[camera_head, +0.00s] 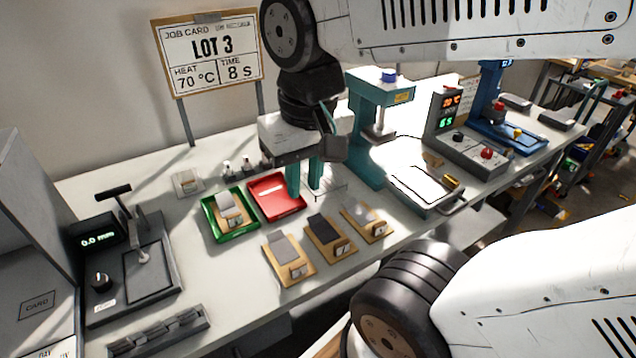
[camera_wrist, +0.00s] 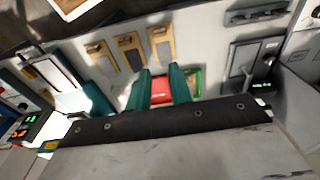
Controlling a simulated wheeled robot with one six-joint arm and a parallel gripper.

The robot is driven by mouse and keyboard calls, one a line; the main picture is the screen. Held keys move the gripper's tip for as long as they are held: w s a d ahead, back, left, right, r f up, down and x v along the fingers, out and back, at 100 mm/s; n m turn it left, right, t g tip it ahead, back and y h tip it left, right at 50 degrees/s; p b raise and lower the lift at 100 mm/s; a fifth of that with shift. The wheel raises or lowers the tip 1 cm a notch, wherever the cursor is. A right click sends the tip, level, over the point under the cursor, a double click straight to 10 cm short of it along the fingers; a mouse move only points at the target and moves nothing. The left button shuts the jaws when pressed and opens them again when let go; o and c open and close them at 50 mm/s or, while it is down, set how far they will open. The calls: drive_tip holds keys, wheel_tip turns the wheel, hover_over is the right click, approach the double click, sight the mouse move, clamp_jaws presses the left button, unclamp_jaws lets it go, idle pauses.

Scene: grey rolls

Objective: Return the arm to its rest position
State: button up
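My arm reaches in from the right in the head view, with its white links across the top and at the lower right. My gripper (camera_head: 304,192) points down over the bench (camera_head: 225,280), close to the red tray (camera_head: 268,206). Its two teal fingers stand apart with nothing between them, so it is open and empty. In the wrist view my gripper (camera_wrist: 160,80) also shows a clear gap, with the red tray (camera_wrist: 160,93) visible beyond it. The head view does not show clearly how high the fingertips are above the bench.
A green tray (camera_head: 207,226) holds a wooden-based piece. Several wooden holders (camera_head: 300,281) lie in front. A teal press (camera_head: 366,155) stands right of the gripper, with a control box (camera_head: 466,147) beyond. A grey gauge (camera_head: 125,262) is at left. A job card (camera_head: 212,55) stands behind.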

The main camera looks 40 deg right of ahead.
drive_tip(key=shift+s+d+f+n, duration=0.1)
drive_tip(key=shift+s+d+n, duration=0.1)
drive_tip(key=shift+s+n, duration=1)
drive_tip(key=shift+s, duration=0.1)
